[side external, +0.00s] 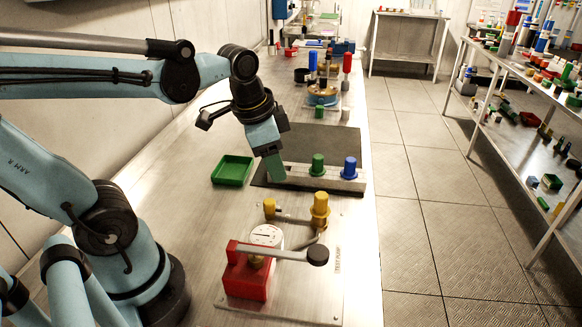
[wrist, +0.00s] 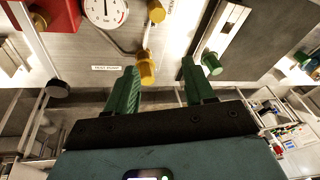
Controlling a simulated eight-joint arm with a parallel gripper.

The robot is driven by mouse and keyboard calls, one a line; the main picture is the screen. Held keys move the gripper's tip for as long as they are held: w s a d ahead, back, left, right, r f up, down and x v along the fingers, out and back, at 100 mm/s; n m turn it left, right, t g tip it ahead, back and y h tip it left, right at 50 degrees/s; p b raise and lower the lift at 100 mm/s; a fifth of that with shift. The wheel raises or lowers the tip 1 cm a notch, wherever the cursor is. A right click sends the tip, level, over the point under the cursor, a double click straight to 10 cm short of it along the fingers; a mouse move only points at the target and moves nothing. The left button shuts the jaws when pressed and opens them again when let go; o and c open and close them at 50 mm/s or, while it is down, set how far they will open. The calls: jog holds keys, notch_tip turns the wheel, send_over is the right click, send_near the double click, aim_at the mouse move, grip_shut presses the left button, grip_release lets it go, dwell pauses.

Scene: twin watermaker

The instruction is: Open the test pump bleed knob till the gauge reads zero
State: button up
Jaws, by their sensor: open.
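The test pump has a red body (side external: 247,274), a white-faced gauge (side external: 266,235) and a lever with a black end on a metal plate. A small yellow knob (side external: 269,209) and a taller yellow fitting (side external: 320,210) stand behind the gauge. In the wrist view, "OPEN" lettering lies beside the small yellow knob (wrist: 156,11); the taller yellow fitting (wrist: 146,68) shows between my fingertips in the picture. The gauge (wrist: 105,10) is cut off there, and I cannot read its value. My gripper (side external: 275,172) is open and empty, above and behind the small knob, apart from it.
A green tray (side external: 232,170) lies left of my gripper. A metal block with a green knob (side external: 317,165) and a blue knob (side external: 349,168) stands just right of it. The pump lever (side external: 275,252) reaches across the plate's front. The bench's right edge borders open floor.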

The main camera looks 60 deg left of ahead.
aim_at(269, 202)
jog(key=shift+a+f+m+g, duration=0.4)
jog(key=shift+f+m+g, duration=0.25)
jog(key=shift+f, duration=1.2)
jog(key=shift+a+f+m+g, duration=0.45)
jog(key=shift+f+m, duration=0.35)
jog(key=shift+f, duration=1.05)
jog(key=shift+a+f+m+g, duration=0.3)
jog(key=shift+f+m+g, duration=0.4)
jog(key=shift+f, duration=1.15)
grip_shut()
